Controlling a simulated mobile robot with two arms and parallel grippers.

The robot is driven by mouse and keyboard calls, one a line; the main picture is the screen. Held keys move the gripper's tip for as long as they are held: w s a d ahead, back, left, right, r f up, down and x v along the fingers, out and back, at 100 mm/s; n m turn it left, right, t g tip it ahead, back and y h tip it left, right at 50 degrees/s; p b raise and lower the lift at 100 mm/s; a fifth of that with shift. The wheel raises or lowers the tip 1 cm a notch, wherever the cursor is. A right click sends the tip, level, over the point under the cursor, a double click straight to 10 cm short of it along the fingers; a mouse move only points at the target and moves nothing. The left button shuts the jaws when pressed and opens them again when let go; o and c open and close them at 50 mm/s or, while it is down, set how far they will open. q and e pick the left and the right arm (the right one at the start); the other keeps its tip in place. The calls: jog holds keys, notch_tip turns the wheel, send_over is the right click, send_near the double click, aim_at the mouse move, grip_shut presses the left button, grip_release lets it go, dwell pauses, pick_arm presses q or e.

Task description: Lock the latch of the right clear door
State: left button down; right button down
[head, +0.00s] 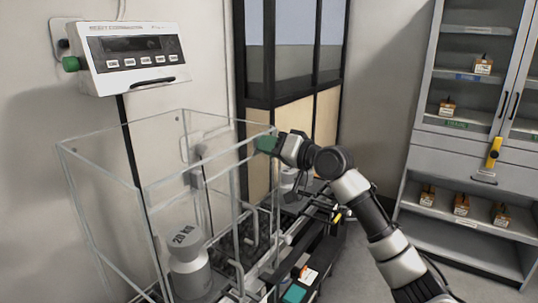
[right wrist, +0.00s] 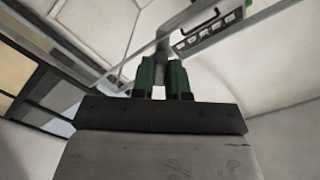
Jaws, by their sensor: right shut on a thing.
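The clear box (head: 158,184) with thin grey frame edges stands at the left in the head view. Its right clear door (head: 215,183) faces the right arm. My right gripper (head: 266,144), with green fingertips, is at the top right corner of the box. In the right wrist view its fingers (right wrist: 160,76) are shut on a grey metal piece (right wrist: 161,45), which looks like the latch. The fingers hide part of it, and I cannot tell whether it is locked. My left gripper is not in view.
A weighing display (head: 130,57) hangs on the wall above the box. A grey 20 kg weight (head: 187,262) stands inside the box. Rails and dark equipment lie to the right of it. A shelf cabinet (head: 475,130) stands at the far right, with clear floor before it.

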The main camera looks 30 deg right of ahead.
jog(key=shift+f+n+b, duration=0.15)
jog(key=shift+n+b, duration=1.55)
jog(key=shift+n, duration=2.5)
jog(key=c, duration=1.1)
grip_release()
jog(key=shift+b+v, duration=2.55)
jog(key=shift+v, duration=2.85)
